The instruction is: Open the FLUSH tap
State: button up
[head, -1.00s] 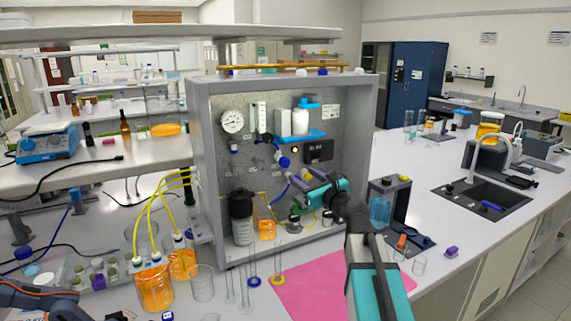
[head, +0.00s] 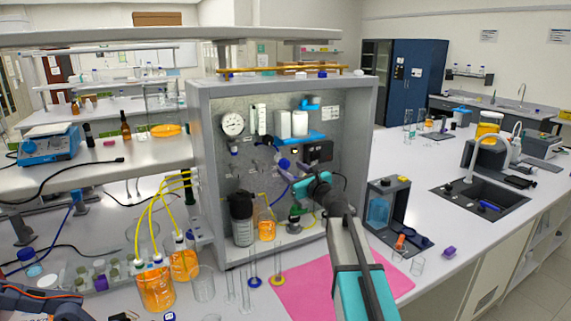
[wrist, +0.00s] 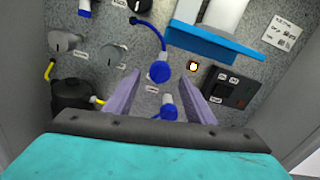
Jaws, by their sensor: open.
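A steel back panel (head: 270,118) carries several taps and small labels; the lettering is too small to read, so I cannot tell which tap is FLUSH. A blue tap knob (wrist: 158,72) with a blue tube shows in the wrist view, just ahead of my fingertips. A second blue-capped fitting (wrist: 168,112) shows lower, between the fingers. Two grey knobs (wrist: 65,41) (wrist: 113,56) are to the left. My gripper (wrist: 162,82) is open with nothing held; contact with the blue knob cannot be told. In the head view my gripper (head: 301,176) is in front of the panel, partly hiding it.
A blue shelf (wrist: 208,43) with white canisters juts out above right. A dark control box (wrist: 230,90) is at right beside a small lit button (wrist: 193,66). A black-lidded bottle (head: 242,218) and orange-filled bottle (head: 266,225) stand below. The cabinet's side walls flank the panel.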

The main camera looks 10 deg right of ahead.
aim_at(288, 165)
jog(key=shift+p+x, duration=0.7)
jog(key=shift+x, duration=2.25)
jog(key=c, duration=0.9)
jog(key=shift+d, duration=0.2)
jog(key=shift+c, duration=0.9)
jog(key=shift+o, duration=0.2)
jog(key=shift+a, duration=0.2)
jog(key=shift+c, duration=0.2)
